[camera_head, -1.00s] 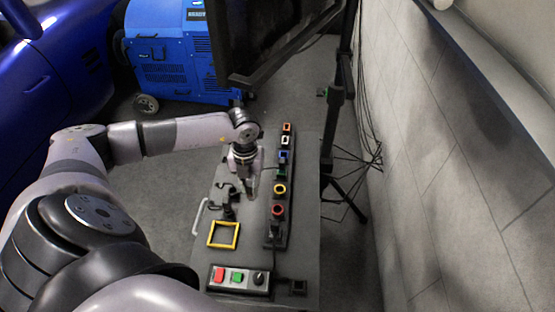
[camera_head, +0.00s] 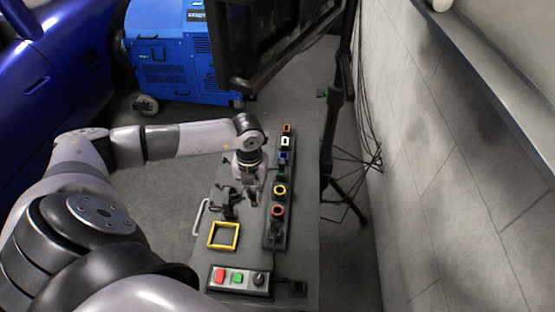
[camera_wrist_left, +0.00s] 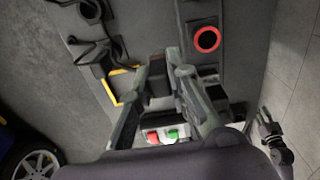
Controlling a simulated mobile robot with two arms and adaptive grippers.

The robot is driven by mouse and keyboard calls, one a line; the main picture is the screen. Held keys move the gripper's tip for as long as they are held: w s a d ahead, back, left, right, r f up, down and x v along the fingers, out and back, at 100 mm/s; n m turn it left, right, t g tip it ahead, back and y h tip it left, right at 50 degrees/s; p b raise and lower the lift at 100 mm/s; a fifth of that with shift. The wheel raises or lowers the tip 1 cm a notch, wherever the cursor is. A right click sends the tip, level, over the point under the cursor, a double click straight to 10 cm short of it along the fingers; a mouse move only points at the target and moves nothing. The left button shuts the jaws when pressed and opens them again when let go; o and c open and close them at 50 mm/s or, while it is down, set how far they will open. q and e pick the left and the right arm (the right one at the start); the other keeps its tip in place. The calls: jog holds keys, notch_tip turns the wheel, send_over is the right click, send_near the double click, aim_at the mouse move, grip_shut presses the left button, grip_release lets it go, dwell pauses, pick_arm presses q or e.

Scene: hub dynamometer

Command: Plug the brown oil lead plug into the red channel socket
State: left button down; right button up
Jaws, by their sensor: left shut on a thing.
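My left gripper (camera_head: 253,198) hangs over the grey bench, just left of the black socket strip. In the wrist view, its two fingers (camera_wrist_left: 164,72) are shut on a small dark brownish thing (camera_wrist_left: 159,90), likely the brown oil lead plug; the fingers hide much of it. The red ring socket (camera_head: 277,210) is on the strip below the yellow ring, to the right of and slightly below the gripper. It also shows in the wrist view (camera_wrist_left: 208,40), right of the fingers and apart from them.
The strip also carries yellow (camera_head: 279,190), green, blue, white and orange-red (camera_head: 287,128) sockets. A black bracket (camera_head: 230,203) and a yellow square frame (camera_head: 223,236) lie left of it. A button box (camera_head: 240,280) is at the front. A stand (camera_head: 335,130) rises right of the bench.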

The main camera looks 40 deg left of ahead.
pick_arm(q)
jog(key=w+d, duration=0.3)
jog(key=d, duration=0.2)
jog(key=shift+w+d, duration=0.3)
jog(key=shift+d, duration=0.05)
pick_arm(e)
jog(key=shift+s+d+r, duration=0.1)
jog(key=shift+s+r, duration=0.05)
jog(key=shift+s, duration=0.15)
pick_arm(q)
jog(key=shift+f+b, duration=0.1)
jog(key=shift+b, duration=0.25)
jog(key=shift+f, duration=0.3)
pick_arm(e)
jog(key=shift+w+a+r+g, duration=0.2)
jog(key=shift+a+r+g, duration=0.1)
jog(key=shift+r, duration=0.2)
jog(key=shift+f, duration=0.1)
pick_arm(q)
jog(key=shift+f+b, duration=0.25)
jog(key=shift+b, duration=0.1)
jog(key=shift+f, duration=0.2)
pick_arm(e)
jog(key=shift+w+a+r, duration=0.25)
jog(key=shift+r, duration=0.2)
jog(key=shift+w, duration=0.1)
